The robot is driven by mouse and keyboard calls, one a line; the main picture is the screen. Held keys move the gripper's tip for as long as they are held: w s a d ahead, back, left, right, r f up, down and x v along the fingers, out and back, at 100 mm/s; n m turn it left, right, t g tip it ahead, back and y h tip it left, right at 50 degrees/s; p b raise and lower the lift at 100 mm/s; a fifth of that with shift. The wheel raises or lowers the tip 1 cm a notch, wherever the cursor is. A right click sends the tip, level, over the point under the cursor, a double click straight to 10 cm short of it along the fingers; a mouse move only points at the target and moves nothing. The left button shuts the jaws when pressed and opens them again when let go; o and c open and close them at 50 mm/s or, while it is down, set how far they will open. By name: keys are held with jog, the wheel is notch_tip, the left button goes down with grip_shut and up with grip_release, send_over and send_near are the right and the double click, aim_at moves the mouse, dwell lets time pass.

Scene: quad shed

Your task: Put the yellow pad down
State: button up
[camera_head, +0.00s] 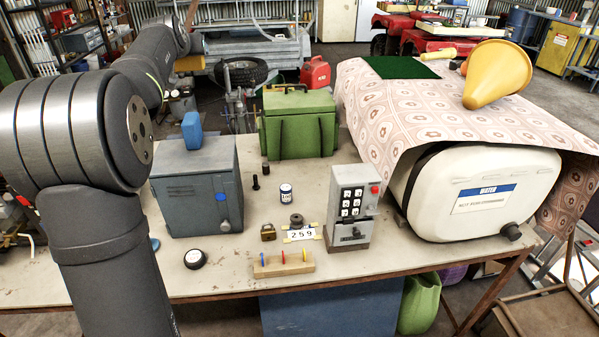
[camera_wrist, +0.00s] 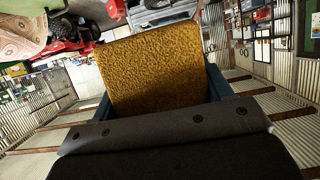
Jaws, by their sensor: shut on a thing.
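The yellow pad (camera_wrist: 158,70) fills the middle of the wrist view, a golden, rough-textured block. My gripper (camera_wrist: 160,92) is shut on it, with a blue finger at each side. In the head view a yellow piece that looks like the pad (camera_head: 189,63) shows just past my arm, above the floor behind the table. There my arm hides most of the gripper. No surface touches the pad in the wrist view.
The table (camera_head: 120,262) holds a grey-blue cabinet (camera_head: 195,190) with a blue block (camera_head: 191,131) on top, a green box (camera_head: 300,125), a keypad box (camera_head: 352,205) and small items. A white tank (camera_head: 475,190) under a patterned cloth (camera_head: 440,110) bears a green mat (camera_head: 400,67) and yellow funnel (camera_head: 497,75).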

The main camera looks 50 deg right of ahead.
jog(key=s+d+f+m+g, duration=0.1)
jog(key=s+d+f, duration=0.2)
jog(key=d+f, duration=0.6)
jog(key=s+d+f, duration=0.3)
jog(key=d+f, duration=0.5)
jog(key=d, duration=0.2)
jog(key=shift+n+t, duration=0.5)
jog(key=shift+s+d+f, duration=1.5)
jog(key=shift+d+f, duration=0.4)
jog(key=shift+f, duration=2.55)
jog(key=shift+s+d+f, duration=1.5)
jog(key=shift+d+f, duration=0.35)
jog(key=shift+f, duration=2.6)
jog(key=shift+s+d+f, duration=1.5)
jog(key=shift+d+f, duration=0.4)
jog(key=shift+f, duration=2.55)
